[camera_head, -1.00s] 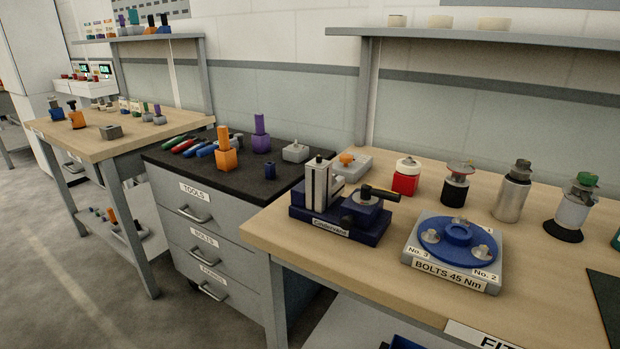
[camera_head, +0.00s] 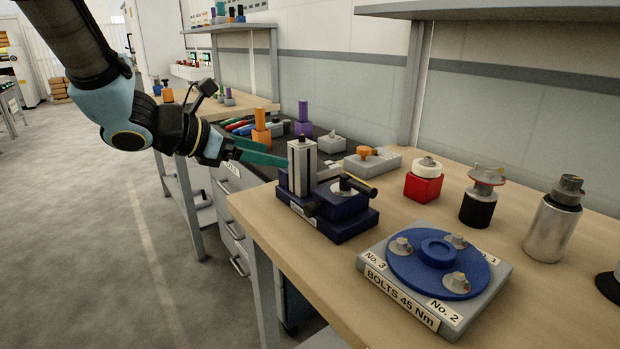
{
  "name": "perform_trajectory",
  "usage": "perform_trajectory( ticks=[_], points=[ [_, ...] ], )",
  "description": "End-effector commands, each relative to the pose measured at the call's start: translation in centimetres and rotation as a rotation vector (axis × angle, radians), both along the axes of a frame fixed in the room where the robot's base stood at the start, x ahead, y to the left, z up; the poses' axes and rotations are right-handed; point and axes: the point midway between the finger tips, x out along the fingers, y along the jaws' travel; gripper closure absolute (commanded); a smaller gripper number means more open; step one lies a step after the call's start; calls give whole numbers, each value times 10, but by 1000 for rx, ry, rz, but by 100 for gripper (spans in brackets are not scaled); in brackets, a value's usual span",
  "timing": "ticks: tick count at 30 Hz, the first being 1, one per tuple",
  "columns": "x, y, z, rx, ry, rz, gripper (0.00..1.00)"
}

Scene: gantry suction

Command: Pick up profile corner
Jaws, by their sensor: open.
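A silver upright profile piece (camera_head: 302,166), which looks like the profile corner, stands in a dark blue clamping fixture (camera_head: 345,228) at the front left of the wooden bench. The fixture has a black-handled lever on its right side. My gripper (camera_head: 284,157) comes in from the left with its teal fingers pointing right at the upper part of the profile. The fingers are open, and nothing shows between them. Their tips appear close to the profile's left side in the picture; I cannot tell the gap in depth.
A blue round flange on a grey bolt plate (camera_head: 378,302) sits right of the fixture. A grey block with an orange knob (camera_head: 372,161), a red block (camera_head: 423,186) and metal cylinders (camera_head: 553,226) stand behind. Orange (camera_head: 261,128) and purple (camera_head: 303,121) pieces stand on the dark cabinet top.

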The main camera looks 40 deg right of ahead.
Motion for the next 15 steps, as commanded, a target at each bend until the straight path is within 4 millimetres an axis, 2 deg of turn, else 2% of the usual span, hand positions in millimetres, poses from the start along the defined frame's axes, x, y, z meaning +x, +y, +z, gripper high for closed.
perform_trajectory(
  ticks=[5, 12, 15],
  points=[
    [1, -22, 3, -44, 47, 35, 9],
    [-2, -55, -10, -44, 47, 36, 9],
    [-1, -62, -13, -44, 46, 37, 9]
  ],
)
